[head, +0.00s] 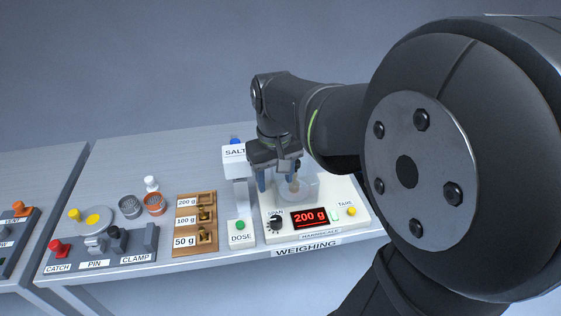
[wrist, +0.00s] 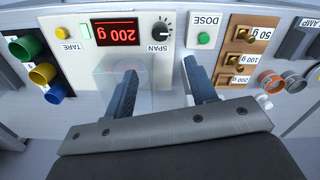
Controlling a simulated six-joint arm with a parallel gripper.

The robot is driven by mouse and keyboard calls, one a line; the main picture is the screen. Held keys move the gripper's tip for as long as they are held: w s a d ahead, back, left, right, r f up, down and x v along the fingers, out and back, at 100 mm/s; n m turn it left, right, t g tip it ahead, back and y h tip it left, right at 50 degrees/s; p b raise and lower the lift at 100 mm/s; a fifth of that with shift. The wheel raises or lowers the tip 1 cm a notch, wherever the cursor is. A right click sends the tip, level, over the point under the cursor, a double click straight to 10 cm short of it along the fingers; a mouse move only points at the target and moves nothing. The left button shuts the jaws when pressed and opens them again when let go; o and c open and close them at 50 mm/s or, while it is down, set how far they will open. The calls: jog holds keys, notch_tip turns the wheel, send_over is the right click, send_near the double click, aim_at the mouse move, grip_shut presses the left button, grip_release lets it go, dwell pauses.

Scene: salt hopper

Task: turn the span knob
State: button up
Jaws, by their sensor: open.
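The span knob (head: 275,224) is a black dial on the front left of the white scale, beside the SPAN label and the red display (head: 310,218) reading 200 g. In the wrist view the knob (wrist: 161,31) shows in full, with a pale pointer mark. My gripper (head: 280,186) is open above the scale, behind the knob in the head view. In the wrist view its two fingers (wrist: 160,72) are spread apart, with the knob beyond their tips and between their lines. Nothing is seen between the fingers, and they are not touching the knob.
A clear vessel (wrist: 108,68) stands on the scale close to one finger. The salt hopper (head: 235,155) and green DOSE button (head: 240,225) stand left of the scale. The yellow TARE button (head: 351,211) is at its right. A wooden weight rack (head: 183,215) is farther left.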

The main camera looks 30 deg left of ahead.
aim_at(276, 219)
jog(key=shift+r, duration=1.65)
jog(key=shift+f, duration=0.1)
notch_tip(276, 219, down, 17)
jog(key=shift+f, duration=0.2)
